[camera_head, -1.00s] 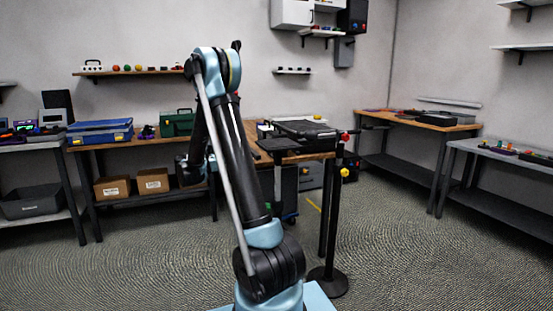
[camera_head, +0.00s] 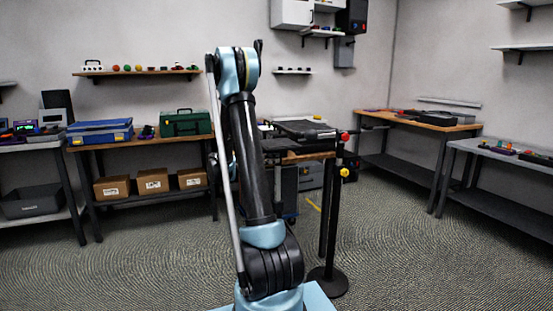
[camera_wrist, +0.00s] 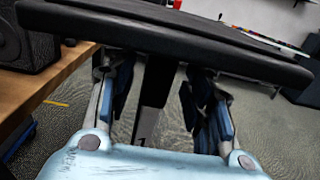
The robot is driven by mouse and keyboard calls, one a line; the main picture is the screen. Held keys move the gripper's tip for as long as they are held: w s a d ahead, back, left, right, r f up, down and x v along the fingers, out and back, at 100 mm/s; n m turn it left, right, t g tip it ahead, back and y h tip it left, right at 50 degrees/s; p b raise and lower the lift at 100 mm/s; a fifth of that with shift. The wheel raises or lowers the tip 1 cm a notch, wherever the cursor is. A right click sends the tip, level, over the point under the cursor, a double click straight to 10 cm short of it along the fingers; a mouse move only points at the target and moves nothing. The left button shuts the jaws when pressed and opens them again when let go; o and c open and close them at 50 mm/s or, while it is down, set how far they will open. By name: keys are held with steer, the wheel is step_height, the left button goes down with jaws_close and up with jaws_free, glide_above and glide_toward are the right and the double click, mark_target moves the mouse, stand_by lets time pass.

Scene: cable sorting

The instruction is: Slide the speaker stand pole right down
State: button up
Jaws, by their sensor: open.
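The speaker stand pole (camera_head: 336,215) is black and upright at the right end of the wooden table in the head view. It rises from a round black base (camera_head: 328,284). A red knob (camera_head: 345,137) sits near its top and a yellow knob (camera_head: 344,172) lower down. My gripper (camera_wrist: 155,78) is open in the wrist view, its fingers apart. A dark upright post shows between them (camera_wrist: 156,85); I cannot tell if it is the pole. A wide black slab (camera_wrist: 170,35) crosses above the fingers. The head view hides my gripper behind my arm.
The wooden table (camera_wrist: 62,80) with a black speaker-like box (camera_wrist: 22,40) is at left in the wrist view. In the head view, a flat black case (camera_head: 305,129) lies on the table near the pole. Open floor (camera_head: 400,250) lies right of the stand.

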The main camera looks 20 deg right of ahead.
steer(key=shift+d, duration=1.7)
steer(key=shift+c, duration=0.6)
jaws_close()
